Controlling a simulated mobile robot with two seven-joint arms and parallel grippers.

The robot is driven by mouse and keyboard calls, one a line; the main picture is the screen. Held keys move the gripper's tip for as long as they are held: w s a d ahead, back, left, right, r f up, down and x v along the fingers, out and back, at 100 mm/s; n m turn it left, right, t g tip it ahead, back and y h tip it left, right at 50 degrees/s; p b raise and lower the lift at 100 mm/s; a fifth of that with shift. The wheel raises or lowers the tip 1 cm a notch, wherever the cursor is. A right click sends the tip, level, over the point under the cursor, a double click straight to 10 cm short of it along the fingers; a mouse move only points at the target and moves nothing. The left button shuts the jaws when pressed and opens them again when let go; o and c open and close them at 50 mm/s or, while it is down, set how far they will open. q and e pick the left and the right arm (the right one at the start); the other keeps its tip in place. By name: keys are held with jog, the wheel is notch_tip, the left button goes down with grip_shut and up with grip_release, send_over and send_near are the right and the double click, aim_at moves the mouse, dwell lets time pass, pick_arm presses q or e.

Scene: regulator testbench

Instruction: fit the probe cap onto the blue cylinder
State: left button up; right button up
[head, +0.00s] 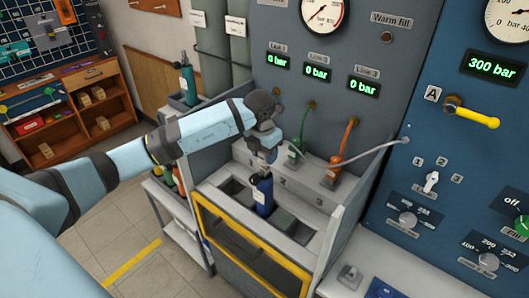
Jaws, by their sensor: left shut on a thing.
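The blue cylinder (263,196) stands upright in an opening of the grey bench behind the yellow-framed front. My left gripper (267,157) is directly above it, pointing down, and is shut on a small dark piece at the cylinder's top, which looks like the probe cap. The fingers hide most of this piece, and I cannot tell whether it touches the cylinder or is seated on it. My right gripper is not in view.
A green connector (294,152) and an orange connector (337,163) with hoses stand on the bench ledge (310,187) right of the gripper. A blue control panel (450,140) is at the right. A dark green bottle (188,83) stands behind my left arm.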

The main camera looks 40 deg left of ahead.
pick_arm(q)
jog(key=shift+f+b, duration=0.5)
jog(key=shift+f, duration=0.3)
jog(key=o, duration=1)
jog(key=r, duration=0.4)
jog(key=s+r, duration=0.1)
jog(key=r, duration=0.4)
jog(key=r+b, duration=0.1)
jog(key=r, duration=0.3)
jog(key=shift+s+r, duration=0.35)
jog(key=shift+r, duration=0.05)
jog(key=shift+a, duration=0.1)
